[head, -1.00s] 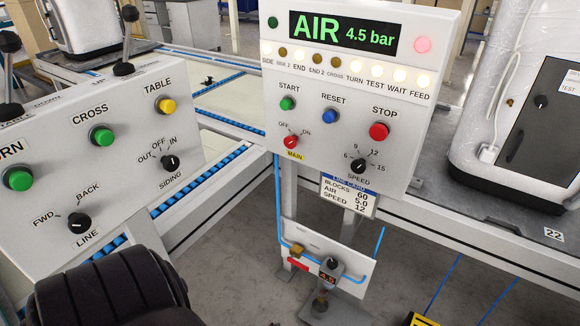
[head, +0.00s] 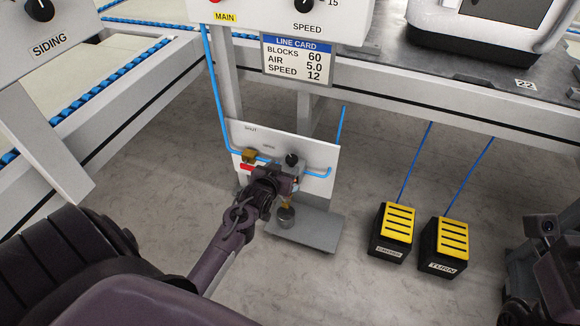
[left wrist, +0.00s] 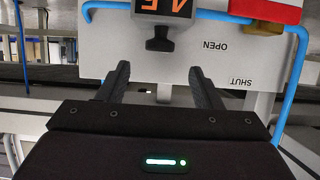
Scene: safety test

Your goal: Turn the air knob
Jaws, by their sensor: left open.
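The air unit is a grey block with a black knob (head: 291,160) on top, on a white panel (head: 318,158) under the console. In the left wrist view, which is upside down, the black knob (left wrist: 160,38) stands out from the block with a partly cut-off orange display (left wrist: 165,6). My left gripper (head: 282,178) is at the block and hides part of it. Its fingers (left wrist: 161,72) are open and empty, with the knob just beyond and between the tips. My right gripper (head: 545,240) shows partly at the right edge; its jaws are unclear.
A line card (head: 298,60) reads blocks 60, air 5.0, speed 12. Two yellow-topped pedals (head: 397,222) (head: 452,236) stand on the floor at right.

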